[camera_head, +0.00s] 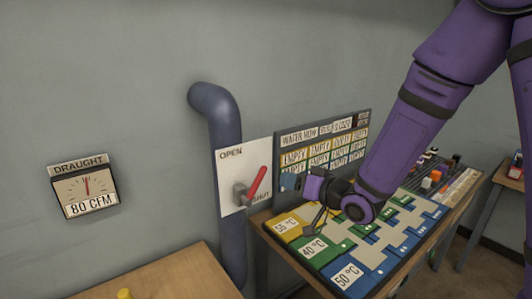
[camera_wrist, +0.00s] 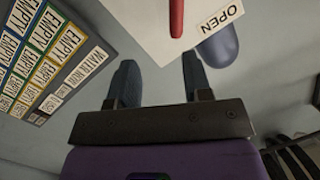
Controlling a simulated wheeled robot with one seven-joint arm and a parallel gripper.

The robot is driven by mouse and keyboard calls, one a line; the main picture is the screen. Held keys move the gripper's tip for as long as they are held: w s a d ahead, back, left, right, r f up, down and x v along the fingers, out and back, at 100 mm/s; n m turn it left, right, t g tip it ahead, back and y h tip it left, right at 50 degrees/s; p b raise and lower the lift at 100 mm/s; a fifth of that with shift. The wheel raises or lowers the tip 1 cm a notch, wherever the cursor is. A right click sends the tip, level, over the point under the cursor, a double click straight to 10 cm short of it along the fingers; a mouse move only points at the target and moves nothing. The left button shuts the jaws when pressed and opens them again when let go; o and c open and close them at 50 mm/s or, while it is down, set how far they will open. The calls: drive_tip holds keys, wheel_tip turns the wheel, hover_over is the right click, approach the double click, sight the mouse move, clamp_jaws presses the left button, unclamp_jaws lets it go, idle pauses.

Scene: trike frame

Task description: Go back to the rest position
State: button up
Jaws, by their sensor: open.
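My gripper (camera_head: 288,181) is at the wall, just right of the lever plate and in front of the lower left of the waiting board. In the wrist view its two dark fingers (camera_wrist: 160,78) stand wide apart with nothing between them. The red lever (camera_head: 258,182) sits on a white plate (camera_head: 229,165) marked OPEN at the top left and SHUT at the lower right. The lever slants up and to the right. In the wrist view the red lever (camera_wrist: 176,18) lies beyond the fingertips, and I see no contact.
A waiting board (camera_head: 325,143) with several EMPTY cards hangs over a table of coloured temperature panels (camera_head: 313,246), below my arm. A blue-grey pipe (camera_head: 222,125) runs behind the plate. A draught gauge (camera_head: 85,188) reads 80 CFM. A wooden table (camera_head: 180,278) stands front left.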

drive_tip(key=s+d+r+m+h, duration=0.1)
drive_tip(key=s+d+r+h, duration=0.15)
drive_tip(key=d, duration=0.25)
drive_tip(key=s+d+r+g+h, duration=0.1)
drive_tip(key=s+d+r+h, duration=0.1)
drive_tip(key=d+r+h, duration=0.25)
drive_tip(key=s+d+r+m+h, duration=0.1)
drive_tip(key=s+d+r+h, duration=0.15)
drive_tip(key=d, duration=0.35)
drive_tip(key=s+d+r+g+h, duration=0.1)
drive_tip(key=s+d+r+g, duration=0.1)
drive_tip(key=s, duration=0.8)
drive_tip(key=s+d+r+m+g, duration=0.1)
drive_tip(key=s+d+r+g, duration=0.1)
drive_tip(key=s, duration=0.9)
drive_tip(key=shift+s+d+r+g+h, duration=0.2)
drive_tip(key=shift+d+r+g+h, duration=0.3)
drive_tip(key=shift+g, duration=0.4)
drive_tip(key=shift+d+f, duration=0.1)
